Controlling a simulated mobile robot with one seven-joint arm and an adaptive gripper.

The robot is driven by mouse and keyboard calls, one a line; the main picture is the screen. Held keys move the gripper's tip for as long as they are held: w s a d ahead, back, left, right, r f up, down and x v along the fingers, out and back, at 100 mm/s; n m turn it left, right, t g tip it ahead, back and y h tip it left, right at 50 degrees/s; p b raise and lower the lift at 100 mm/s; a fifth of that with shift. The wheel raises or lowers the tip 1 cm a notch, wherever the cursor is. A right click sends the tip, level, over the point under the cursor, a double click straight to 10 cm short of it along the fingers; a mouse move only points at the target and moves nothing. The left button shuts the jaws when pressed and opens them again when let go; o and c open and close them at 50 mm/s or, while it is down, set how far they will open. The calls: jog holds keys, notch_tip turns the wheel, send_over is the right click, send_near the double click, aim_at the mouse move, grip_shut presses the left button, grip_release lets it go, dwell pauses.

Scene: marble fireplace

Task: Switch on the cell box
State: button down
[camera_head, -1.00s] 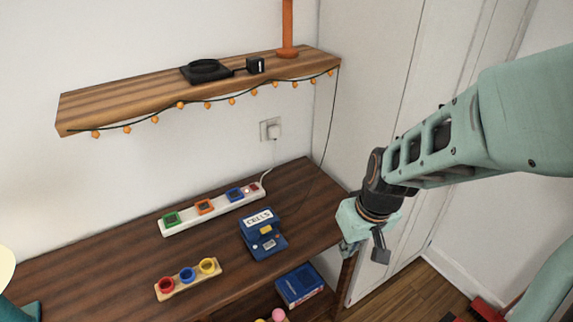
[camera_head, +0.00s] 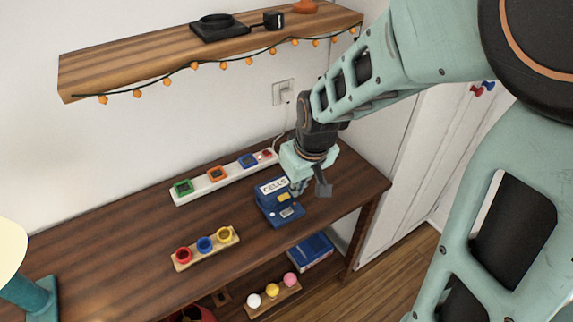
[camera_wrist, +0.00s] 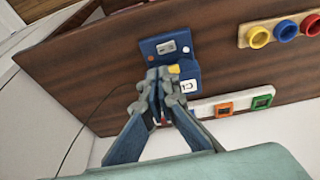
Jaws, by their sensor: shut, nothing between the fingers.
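The cell box (camera_head: 270,207) is a small blue box with a white "CELLS" label, standing on the dark wooden table. It has a yellow part near its middle and a small pale panel on its lower front. In the wrist view, the box (camera_wrist: 155,33) lies just beyond the fingertips, with the pale panel and a small white spot showing. My gripper (camera_head: 297,188) is at the box's right side in the head view. In the wrist view, my gripper (camera_wrist: 160,78) is shut and empty, its fingertips covering part of the box near the yellow part. I cannot tell whether they touch it.
A white power strip (camera_head: 225,178) with coloured sockets lies behind the box. A wooden board (camera_head: 206,248) with red, blue and yellow cups lies in front-left. A shelf (camera_head: 120,82) with hanging lights is above. A blue book (camera_head: 311,251) lies below the tabletop.

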aim_at(291, 210)
jog(key=b+x, duration=0.1)
jog(key=x, duration=0.9)
jog(key=shift+b, duration=0.35)
jog(key=shift+f, duration=0.1)
jog(key=shift+d+f+b, duration=0.25)
jog(key=shift+f+b, duration=0.25)
jog(key=shift+r, duration=0.15)
